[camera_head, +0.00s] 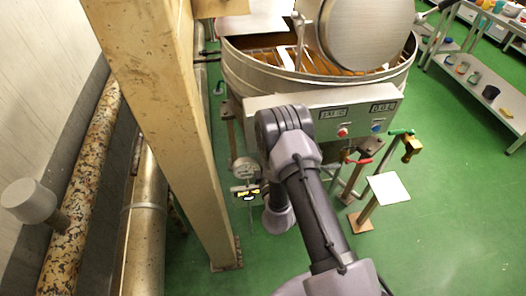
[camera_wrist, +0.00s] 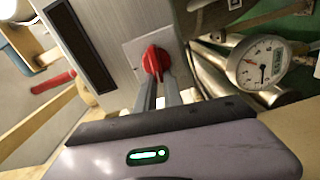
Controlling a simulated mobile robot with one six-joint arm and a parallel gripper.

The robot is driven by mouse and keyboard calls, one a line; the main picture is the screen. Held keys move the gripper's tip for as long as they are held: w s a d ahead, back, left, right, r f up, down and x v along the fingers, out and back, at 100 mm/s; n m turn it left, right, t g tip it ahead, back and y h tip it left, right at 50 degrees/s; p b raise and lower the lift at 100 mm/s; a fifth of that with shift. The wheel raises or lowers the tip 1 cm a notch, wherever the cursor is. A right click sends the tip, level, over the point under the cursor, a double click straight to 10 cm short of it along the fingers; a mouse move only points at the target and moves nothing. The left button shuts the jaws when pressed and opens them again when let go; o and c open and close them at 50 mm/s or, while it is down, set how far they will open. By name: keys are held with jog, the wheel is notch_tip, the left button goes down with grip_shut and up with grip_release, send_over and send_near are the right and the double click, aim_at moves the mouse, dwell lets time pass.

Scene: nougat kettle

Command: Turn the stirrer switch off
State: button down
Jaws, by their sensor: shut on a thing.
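In the wrist view, the red rotary switch (camera_wrist: 155,61) sits on a light square plate on the side of the grey control box (camera_wrist: 128,28). My gripper (camera_wrist: 157,80) has its two grey fingers on either side of the red knob, shut on it. The fingertips are partly hidden by the knob. In the head view, my arm reaches to the left end of the control panel (camera_head: 355,105) under the kettle; the switch and my fingers are hidden there.
The large steel kettle (camera_head: 235,75) with its raised lid (camera_head: 365,35) stands behind the panel. A round gauge (camera_wrist: 258,62) and pipes are close right of the switch. A beige column (camera_head: 165,110) stands left of my arm.

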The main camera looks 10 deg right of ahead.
jog(key=shift+w+n, duration=0.1)
jog(key=shift+n, duration=0.5)
jog(key=c, duration=1.5)
grip_release()
jog(key=shift+f, duration=0.1)
jog(key=shift+o, duration=0.2)
jog(key=shift+f, duration=0.1)
